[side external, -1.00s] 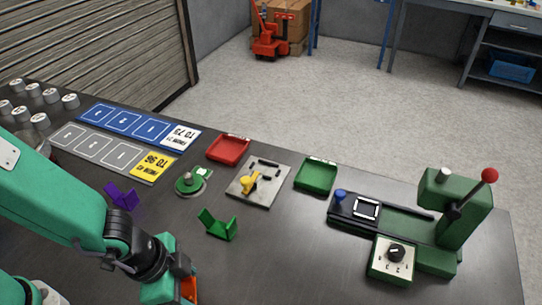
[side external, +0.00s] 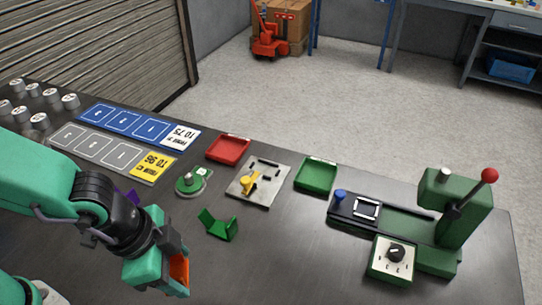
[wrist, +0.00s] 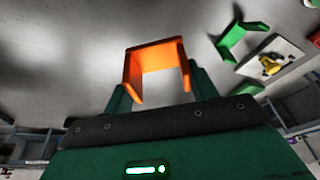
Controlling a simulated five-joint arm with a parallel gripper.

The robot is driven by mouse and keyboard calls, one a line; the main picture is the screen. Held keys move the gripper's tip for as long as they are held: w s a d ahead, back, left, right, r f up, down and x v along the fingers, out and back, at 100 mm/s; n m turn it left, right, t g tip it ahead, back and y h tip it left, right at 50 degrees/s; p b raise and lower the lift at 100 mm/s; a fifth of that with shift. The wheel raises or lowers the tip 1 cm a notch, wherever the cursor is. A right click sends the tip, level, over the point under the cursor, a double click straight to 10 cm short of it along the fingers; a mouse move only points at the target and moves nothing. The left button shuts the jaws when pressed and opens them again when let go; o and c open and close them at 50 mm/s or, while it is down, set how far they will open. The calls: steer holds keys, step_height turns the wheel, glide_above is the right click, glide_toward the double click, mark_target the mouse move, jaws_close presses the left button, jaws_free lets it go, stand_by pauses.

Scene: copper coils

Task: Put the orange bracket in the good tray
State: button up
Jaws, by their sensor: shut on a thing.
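The orange bracket (side external: 179,270) is in my gripper (side external: 172,284) at the lower left of the side view, partly hidden by the jaw. The wrist view shows the orange bracket (wrist: 155,62) as a U shape between the two green fingers of my gripper (wrist: 155,90), which is shut on it. The bracket seems to be held above the table. A green tray (side external: 317,176) and a red tray (side external: 228,149) stand on the table, up and to the right of my gripper. Both look empty. Which is called good cannot be read.
A green bracket (side external: 218,226) and a metal plate with a yellow clamp (side external: 257,184) lie between my gripper and the green tray. A purple bracket (side external: 127,196) is partly behind my arm. A green lever press (side external: 440,225) stands at the right. The table front is clear.

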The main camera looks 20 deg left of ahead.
stand_by(0.4)
steer(key=w+d+r+n, duration=0.1)
steer(key=w+d, duration=0.5)
steer(key=w, duration=0.4)
steer(key=w+d+r+n, duration=0.1)
steer(key=w+d, duration=0.5)
steer(key=w, duration=0.5)
steer(key=w+d+n, duration=0.2)
steer(key=w+d, duration=0.4)
steer(key=w, duration=0.4)
steer(key=shift+w+r+t, duration=0.15)
steer(key=shift+r+t, duration=0.15)
steer(key=shift+r, duration=0.1)
glide_above(321, 174)
steer(key=s, duration=0.1)
steer(key=shift+y, duration=0.4)
steer(key=f, duration=0.7)
steer(key=shift+a, duration=0.25)
steer(key=shift+f, duration=0.1)
steer(key=shift+f, duration=1.9)
steer(key=shift+f, duration=0.75)
